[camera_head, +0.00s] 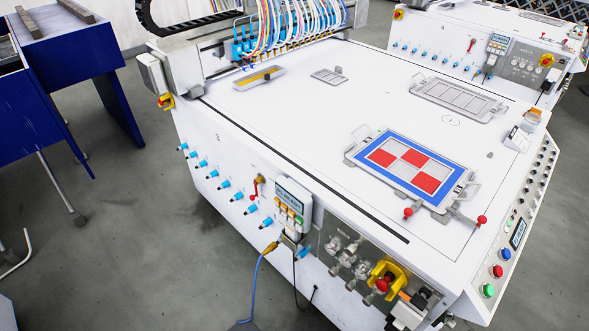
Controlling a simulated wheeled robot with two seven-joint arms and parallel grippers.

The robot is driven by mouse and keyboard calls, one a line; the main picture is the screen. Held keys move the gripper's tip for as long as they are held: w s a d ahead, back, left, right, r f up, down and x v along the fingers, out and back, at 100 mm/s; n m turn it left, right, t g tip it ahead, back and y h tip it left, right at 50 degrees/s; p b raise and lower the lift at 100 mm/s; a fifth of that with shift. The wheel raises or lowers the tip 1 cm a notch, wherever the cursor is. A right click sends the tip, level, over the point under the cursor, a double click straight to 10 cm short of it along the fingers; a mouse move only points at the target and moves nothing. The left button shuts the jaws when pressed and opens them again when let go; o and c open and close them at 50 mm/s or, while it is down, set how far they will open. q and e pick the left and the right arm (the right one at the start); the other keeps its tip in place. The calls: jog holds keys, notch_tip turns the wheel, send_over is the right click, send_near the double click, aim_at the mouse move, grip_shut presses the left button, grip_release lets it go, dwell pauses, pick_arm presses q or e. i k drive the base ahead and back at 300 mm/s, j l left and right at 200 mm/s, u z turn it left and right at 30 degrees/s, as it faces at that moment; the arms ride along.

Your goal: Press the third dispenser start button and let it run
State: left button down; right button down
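A large white gantry machine (300,130) fills the middle of the view. On its near side hangs a keypad unit (292,207) with a small display and orange and green keys. At the right corner panel are a green button (488,291), a red button (497,271) and a blue button (505,254), below a small screen (518,233). A second machine (470,30) at the back right carries a similar keypad (497,44). I cannot tell which button is the third dispenser's start; no labels are readable. Neither of my grippers is in view.
A framed blue, red and white plate (410,168) lies on the machine top, with red-knobbed handles near it. A blue cable (254,285) hangs to the floor. Blue tables (68,50) stand left; grey floor between is free.

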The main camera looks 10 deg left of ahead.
aim_at(488, 290)
jog(key=k+j+z, duration=0.1)
jog(key=j, duration=0.25)
jog(key=k+j+z, duration=0.1)
jog(key=j, duration=0.25)
jog(key=k+j, duration=0.2)
jog(key=j, duration=0.15)
jog(key=z, duration=1.45)
